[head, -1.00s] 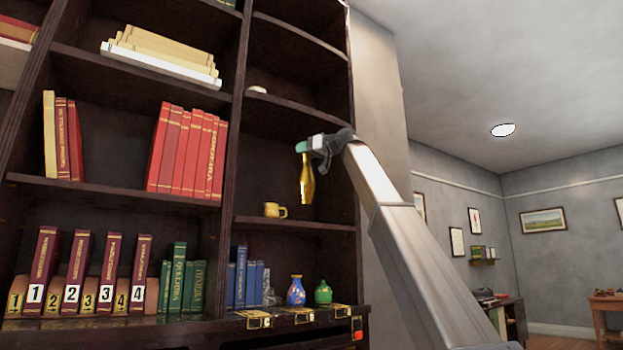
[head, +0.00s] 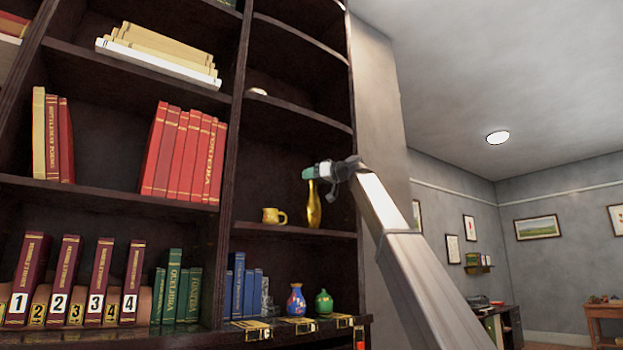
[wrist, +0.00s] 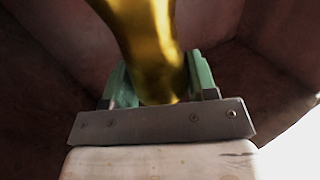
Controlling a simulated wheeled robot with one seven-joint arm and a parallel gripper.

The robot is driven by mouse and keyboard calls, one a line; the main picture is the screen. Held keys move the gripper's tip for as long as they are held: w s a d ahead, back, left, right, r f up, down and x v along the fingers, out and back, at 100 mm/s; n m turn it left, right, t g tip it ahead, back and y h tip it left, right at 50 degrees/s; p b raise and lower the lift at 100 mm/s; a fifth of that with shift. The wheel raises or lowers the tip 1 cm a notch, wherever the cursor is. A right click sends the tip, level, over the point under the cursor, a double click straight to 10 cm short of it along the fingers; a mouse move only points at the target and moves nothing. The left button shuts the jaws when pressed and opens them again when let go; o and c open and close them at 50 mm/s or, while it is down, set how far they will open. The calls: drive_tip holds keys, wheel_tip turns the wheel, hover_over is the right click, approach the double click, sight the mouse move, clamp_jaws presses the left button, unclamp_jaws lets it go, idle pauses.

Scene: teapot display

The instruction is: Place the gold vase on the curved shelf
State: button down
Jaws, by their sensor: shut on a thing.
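The gold vase (head: 314,208) hangs upright below my gripper (head: 313,173), which is shut on its narrow neck. The curved shelf (head: 290,231) is the board in the right bay that carries a gold mug (head: 274,216). The vase is to the right of the mug, apart from it. Its base appears at the level of the board's top; I cannot tell whether it touches. In the wrist view, the shiny vase (wrist: 150,35) sits between the green fingers of my gripper (wrist: 160,85); its far end is out of frame.
A higher curved board (head: 300,108) with a small pale object (head: 258,91) is above. Below stand a blue vase (head: 296,300), a green pot (head: 323,302) and blue books (head: 238,285). A dark upright (head: 228,150) bounds the bay's left. Shelf room right of the mug is otherwise clear.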

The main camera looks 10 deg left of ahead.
drive_tip(key=shift+f, duration=0.1)
drive_tip(key=shift+c, duration=2.1)
unclamp_jaws()
drive_tip(key=v, duration=1.2)
